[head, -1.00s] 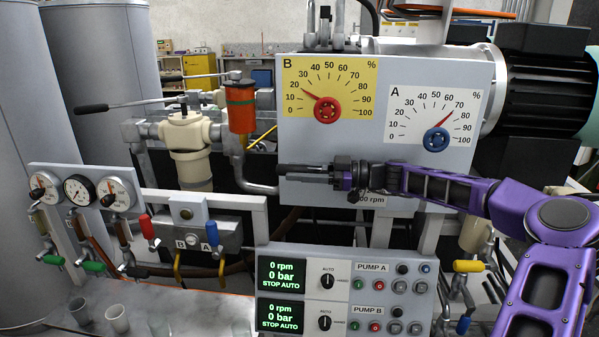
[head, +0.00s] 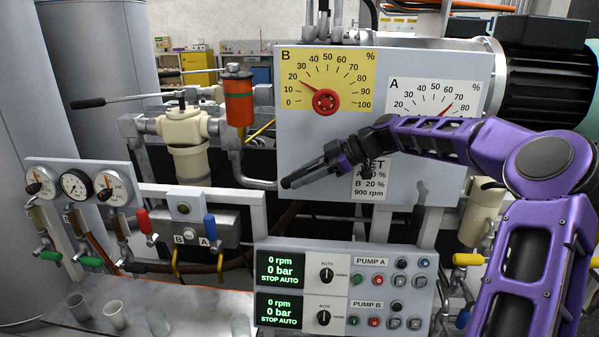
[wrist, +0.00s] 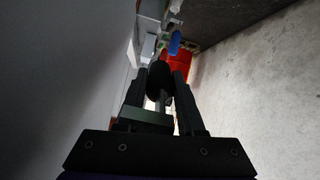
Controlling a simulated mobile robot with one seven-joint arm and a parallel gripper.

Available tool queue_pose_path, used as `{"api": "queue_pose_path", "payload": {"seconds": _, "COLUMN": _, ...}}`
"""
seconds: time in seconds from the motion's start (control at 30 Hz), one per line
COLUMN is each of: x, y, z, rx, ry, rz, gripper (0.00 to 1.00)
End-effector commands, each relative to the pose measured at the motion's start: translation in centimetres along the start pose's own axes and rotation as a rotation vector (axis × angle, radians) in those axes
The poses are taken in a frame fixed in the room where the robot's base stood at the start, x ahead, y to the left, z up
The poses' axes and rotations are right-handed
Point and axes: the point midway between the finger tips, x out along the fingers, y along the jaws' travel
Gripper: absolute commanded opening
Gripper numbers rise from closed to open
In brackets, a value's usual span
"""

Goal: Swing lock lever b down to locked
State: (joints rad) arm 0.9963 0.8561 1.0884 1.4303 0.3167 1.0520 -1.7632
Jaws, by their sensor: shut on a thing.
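My purple arm reaches in from the right in the head view. My gripper (head: 305,175) is in front of the grey dial panel (head: 300,140), below the B dial, and points down to the left. In the wrist view the two fingers (wrist: 162,92) are shut on a dark rounded handle (wrist: 160,78). I take it to be lock lever b. In the head view the gripper mostly hides the handle, and the lever's pivot does not show clearly. The yellow B dial (head: 345,65) has a red knob (head: 325,102) pointing near 20.
The white A dial (head: 420,90) is partly behind my arm. A pump control box (head: 345,290) stands lower down. Valves with red and blue handles (head: 210,228) and gauges (head: 75,184) are at left.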

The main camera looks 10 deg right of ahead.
Motion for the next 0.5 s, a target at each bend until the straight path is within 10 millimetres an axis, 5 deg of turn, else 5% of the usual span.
{"api": "queue_pose_path", "payload": {"seconds": 0.5, "x": -0.7, "y": -0.4, "z": 2.0, "rx": -0.002, "ry": -0.393, "rz": -0.078, "gripper": 0.00}}
